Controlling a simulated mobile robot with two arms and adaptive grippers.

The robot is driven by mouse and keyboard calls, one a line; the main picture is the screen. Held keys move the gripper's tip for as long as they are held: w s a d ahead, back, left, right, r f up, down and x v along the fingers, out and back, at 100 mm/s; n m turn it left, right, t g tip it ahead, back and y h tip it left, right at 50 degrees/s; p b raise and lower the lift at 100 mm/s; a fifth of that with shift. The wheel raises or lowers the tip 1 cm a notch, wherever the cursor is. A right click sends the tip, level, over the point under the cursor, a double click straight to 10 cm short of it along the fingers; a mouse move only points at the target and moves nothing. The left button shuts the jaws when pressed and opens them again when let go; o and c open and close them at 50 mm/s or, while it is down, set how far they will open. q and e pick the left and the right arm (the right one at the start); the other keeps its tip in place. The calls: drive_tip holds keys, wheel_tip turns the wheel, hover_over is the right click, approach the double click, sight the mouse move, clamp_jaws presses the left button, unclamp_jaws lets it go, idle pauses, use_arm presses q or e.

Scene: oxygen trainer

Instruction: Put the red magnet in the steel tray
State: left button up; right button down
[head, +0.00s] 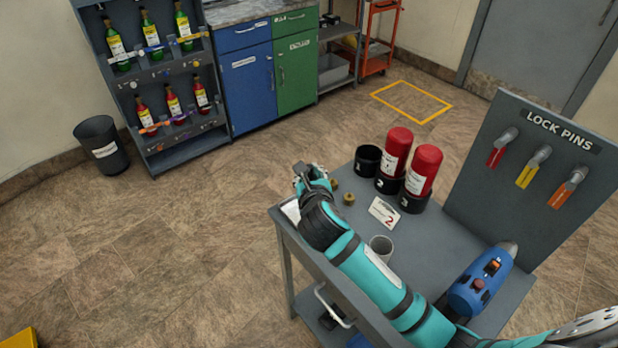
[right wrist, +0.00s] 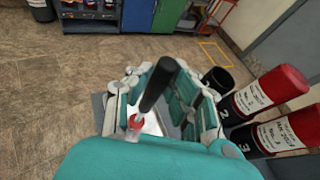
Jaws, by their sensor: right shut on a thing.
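My right gripper (head: 303,178) is over the left edge of the grey cart. In the right wrist view, the right gripper (right wrist: 158,95) is shut on a black rod with a red end, which I take as the red magnet (right wrist: 136,122). The rod stands up tilted between the fingers. A pale, shiny surface, likely the steel tray (right wrist: 152,124), shows below the fingers; it also shows in the head view as a bright strip (head: 291,210) beside my wrist. Most of it is hidden by my arm. I cannot tell whether the magnet touches it. My left gripper is not in view.
A lock-pin board (head: 530,175) stands behind.

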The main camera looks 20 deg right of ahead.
drive_tip(key=shift+f, duration=0.1)
drive_tip(key=c, duration=1.2)
unclamp_jaws()
drive_tip(key=v, duration=1.2)
